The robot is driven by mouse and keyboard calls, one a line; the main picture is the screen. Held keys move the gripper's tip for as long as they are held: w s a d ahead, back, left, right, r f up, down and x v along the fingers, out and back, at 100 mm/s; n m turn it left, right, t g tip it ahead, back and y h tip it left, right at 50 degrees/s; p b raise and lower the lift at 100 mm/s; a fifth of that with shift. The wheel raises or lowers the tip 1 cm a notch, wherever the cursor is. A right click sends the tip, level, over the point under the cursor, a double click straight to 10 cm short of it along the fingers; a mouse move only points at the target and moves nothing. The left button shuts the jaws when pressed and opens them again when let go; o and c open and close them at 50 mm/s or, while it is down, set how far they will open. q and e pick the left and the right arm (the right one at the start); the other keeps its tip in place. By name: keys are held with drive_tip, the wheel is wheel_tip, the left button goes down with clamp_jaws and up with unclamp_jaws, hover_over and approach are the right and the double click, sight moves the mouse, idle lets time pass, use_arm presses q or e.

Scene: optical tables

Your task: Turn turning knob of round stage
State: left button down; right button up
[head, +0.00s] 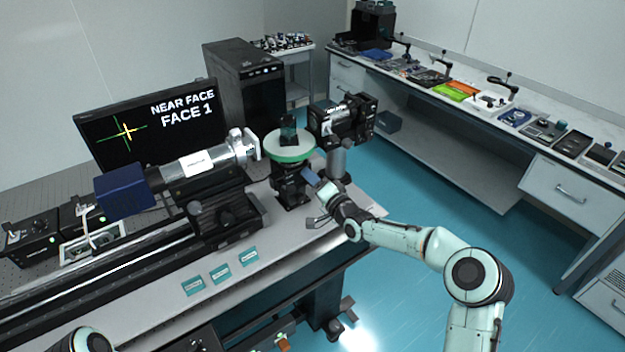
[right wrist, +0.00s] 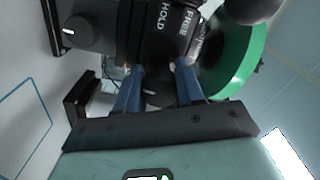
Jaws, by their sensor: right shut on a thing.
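The round stage (head: 291,147) stands on the table at the middle of the head view, a pale disc with a green rim on a black mount. A small dark block (head: 289,130) sits on top of it. My right gripper (head: 313,180) reaches the mount from the right, just below the disc. In the right wrist view its two blue fingers (right wrist: 158,88) are shut on the dark turning knob (right wrist: 150,91), which is mostly hidden in shadow. Lettering HOLD and FREE shows on the black mount just above the fingers. My left gripper is out of view.
A silver and black tube with a blue end (head: 125,190) lies left of the stage, and a camera-like device (head: 342,120) stands right. The monitor (head: 150,125) reads NEAR FACE, FACE 1. Another black knob (right wrist: 82,31) shows in the right wrist view. Teal labels (head: 221,272) lie in front.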

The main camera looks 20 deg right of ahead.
drive_tip(key=shift+r, duration=0.15)
idle(0.3)
drive_tip(key=o, duration=1)
drive_tip(key=shift+o, duration=0.2)
drive_tip(key=shift+s+d+f, duration=0.2)
drive_tip(key=shift+s+f, duration=0.05)
drive_tip(key=shift+s, duration=0.25)
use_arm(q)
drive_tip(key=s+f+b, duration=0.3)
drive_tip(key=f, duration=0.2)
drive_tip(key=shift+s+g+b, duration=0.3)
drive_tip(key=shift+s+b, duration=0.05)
use_arm(e)
drive_tip(key=v, duration=1.2)
drive_tip(key=shift+r, duration=0.2)
drive_tip(key=shift+s, duration=0.1)
